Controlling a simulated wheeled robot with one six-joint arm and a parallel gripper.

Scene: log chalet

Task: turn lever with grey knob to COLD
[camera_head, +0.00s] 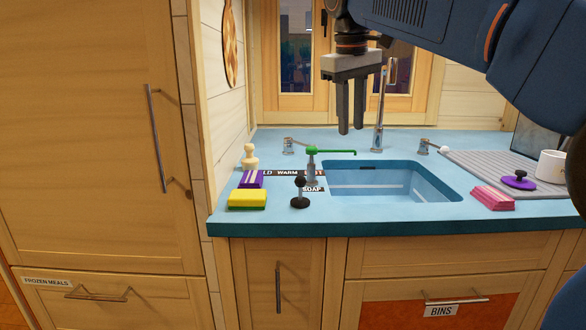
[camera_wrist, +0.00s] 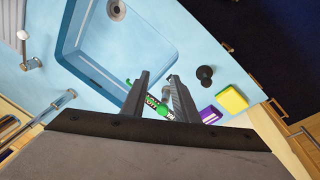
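A chrome lever (camera_head: 290,144) stands at the back left of the blue counter, behind the green-topped soap spout; I cannot make out its knob clearly. A label strip (camera_head: 288,173) reading WARM in its middle lies in front, partly covered by nearby things. Another chrome lever (camera_head: 425,147) with a white knob (camera_head: 443,149) stands right of the tap; it also shows in the wrist view (camera_wrist: 32,63). My gripper (camera_head: 351,128) is open and empty, pointing down above the sink's back left, apart from both levers. In the wrist view, my gripper (camera_wrist: 159,78) hides the grey-knob lever's area.
The green-topped soap spout (camera_head: 312,160) and a black knobbed object (camera_head: 300,192) stand left of the sink (camera_head: 390,185). A yellow sponge (camera_head: 248,199), purple block (camera_head: 250,180) and wooden figure (camera_head: 249,157) sit further left. The tall tap (camera_head: 380,115) rises behind the sink.

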